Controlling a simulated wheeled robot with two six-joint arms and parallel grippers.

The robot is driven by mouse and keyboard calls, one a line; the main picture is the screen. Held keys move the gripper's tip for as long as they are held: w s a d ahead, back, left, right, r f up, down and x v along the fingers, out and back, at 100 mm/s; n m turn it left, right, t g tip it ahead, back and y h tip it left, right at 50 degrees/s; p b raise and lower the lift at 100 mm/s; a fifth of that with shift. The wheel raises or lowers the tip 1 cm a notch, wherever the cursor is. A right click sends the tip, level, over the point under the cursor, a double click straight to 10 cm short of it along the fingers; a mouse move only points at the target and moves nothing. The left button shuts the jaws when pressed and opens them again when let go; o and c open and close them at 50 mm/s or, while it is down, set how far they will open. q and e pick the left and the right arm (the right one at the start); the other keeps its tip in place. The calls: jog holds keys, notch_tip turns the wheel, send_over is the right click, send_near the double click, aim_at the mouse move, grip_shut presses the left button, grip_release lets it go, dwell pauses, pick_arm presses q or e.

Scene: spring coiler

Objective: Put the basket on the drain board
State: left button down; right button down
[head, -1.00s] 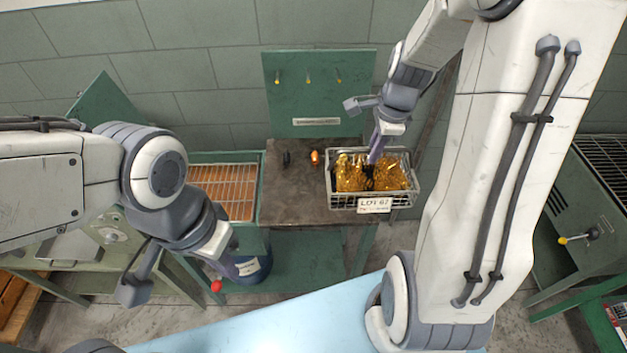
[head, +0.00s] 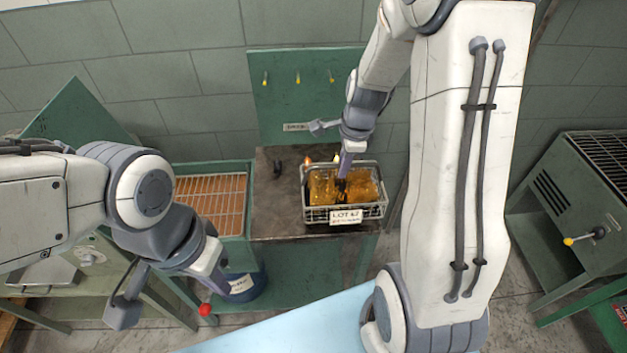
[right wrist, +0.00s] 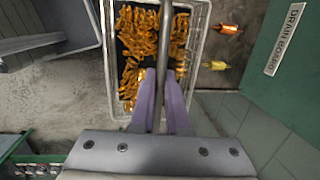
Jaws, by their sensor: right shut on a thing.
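The wire basket (head: 318,216) has a "LOT 67" tag and holds shiny golden parts. My right gripper (head: 345,172) is shut on its bar-like handle, which runs between the purple fingers (right wrist: 166,100) in the right wrist view. The dark-topped table (head: 275,208) has a green back panel (head: 300,85); in the right wrist view that panel's sign (right wrist: 286,38) reads "DRAIN BOARD". The basket is over the right part of this top; I cannot tell whether it touches. My left gripper (head: 212,285) is at lower left, away from the basket; its opening is unclear.
A green tank with a wire rack (head: 215,195) adjoins on the left. A green unit with a yellow knob (head: 568,241) is at right.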

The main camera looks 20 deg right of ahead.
aim_at(314, 177)
jog(key=w+a+f+p, duration=0.1)
jog(key=w+a+f, duration=0.1)
jog(key=w+a+f+p, duration=0.1)
jog(key=w+a+f, duration=0.1)
jog(key=w+a, duration=0.1)
jog(key=shift+a+f, duration=0.2)
jog(key=shift+a, duration=0.05)
jog(key=shift+f, duration=2)
jog(key=shift+f, duration=0.2)
jog(key=c, duration=0.9)
grip_release()
jog(key=shift+r, duration=0.1)
